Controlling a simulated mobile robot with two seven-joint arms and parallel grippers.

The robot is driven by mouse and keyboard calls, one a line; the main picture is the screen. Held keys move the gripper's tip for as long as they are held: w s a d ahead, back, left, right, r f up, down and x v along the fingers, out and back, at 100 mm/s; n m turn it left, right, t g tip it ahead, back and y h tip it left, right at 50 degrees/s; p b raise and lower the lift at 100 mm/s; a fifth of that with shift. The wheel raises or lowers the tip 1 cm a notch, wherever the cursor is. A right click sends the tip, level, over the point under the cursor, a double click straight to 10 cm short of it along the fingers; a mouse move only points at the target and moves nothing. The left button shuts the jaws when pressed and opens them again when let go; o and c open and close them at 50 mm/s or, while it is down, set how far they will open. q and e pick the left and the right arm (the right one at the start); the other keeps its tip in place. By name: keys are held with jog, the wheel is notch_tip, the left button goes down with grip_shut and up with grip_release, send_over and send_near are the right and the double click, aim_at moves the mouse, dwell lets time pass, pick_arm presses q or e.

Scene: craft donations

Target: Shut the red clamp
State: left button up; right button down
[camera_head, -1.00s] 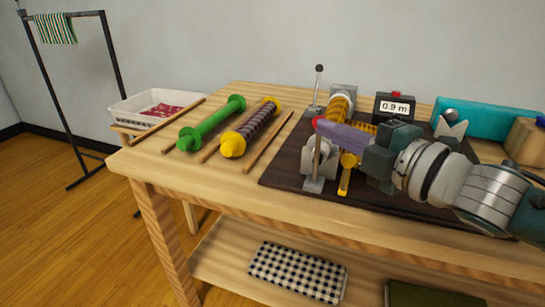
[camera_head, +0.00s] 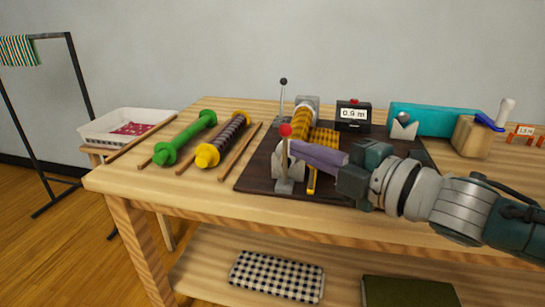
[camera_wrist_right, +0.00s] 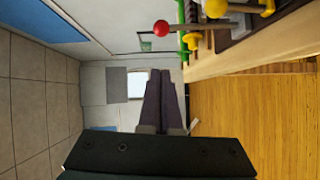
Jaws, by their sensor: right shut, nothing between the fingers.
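The red clamp's lever stands roughly upright with its red knob (camera_head: 285,130) on top, above a grey base (camera_head: 284,187) at the front left of the dark mat (camera_head: 255,180). My right gripper (camera_head: 293,149) has purple fingers, shut and empty. Its tips point left and end just beside the lever, a little below the knob. I cannot tell whether they touch it. In the right wrist view the red knob (camera_wrist_right: 161,28) shows beyond the shut fingertips (camera_wrist_right: 160,73). My left gripper is not in view.
A black-knobbed lever (camera_head: 283,82) stands behind, near a roll of yellow cloth (camera_head: 303,117). Green (camera_head: 185,140) and yellow-ended (camera_head: 222,140) rollers lie left among wooden sticks.

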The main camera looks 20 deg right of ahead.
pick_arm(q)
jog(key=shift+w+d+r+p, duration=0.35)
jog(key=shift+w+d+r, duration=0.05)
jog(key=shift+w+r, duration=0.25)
pick_arm(e)
jog(key=v, duration=0.8)
jog(key=shift+w+d+r, duration=0.15)
jog(key=shift+d+r, duration=0.05)
jog(key=shift+r, duration=0.1)
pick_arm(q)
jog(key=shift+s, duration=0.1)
